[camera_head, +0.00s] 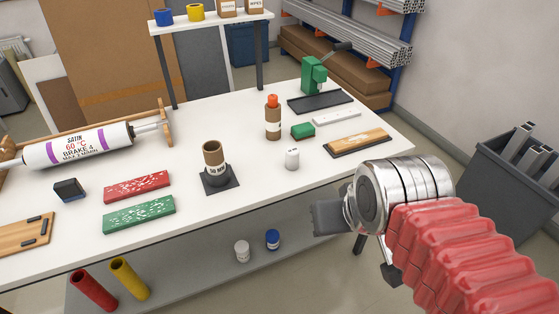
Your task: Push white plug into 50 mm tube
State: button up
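The brown tube (213,157) stands upright on a black square base (221,184) near the middle of the table. Its label reads 50 and its top is open and dark inside. A small white cylinder (292,158), which looks like the white plug, stands on the table to the right of the tube, apart from it. My gripper (347,232) is in front of the table's right front edge, away from both. Dark finger parts show beside the metal wrist, but their gap is not clear. I see nothing held.
A brown bottle with an orange cap (273,121) and a green block (303,131) stand behind the white cylinder. A wooden block (357,143) lies to its right. Red (138,187) and green (139,215) bars lie left of the tube. The table between tube and cylinder is clear.

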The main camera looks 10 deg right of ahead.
aim_at(212, 150)
jog(key=z, duration=0.05)
jog(key=i, duration=1)
jog(key=u, duration=0.1)
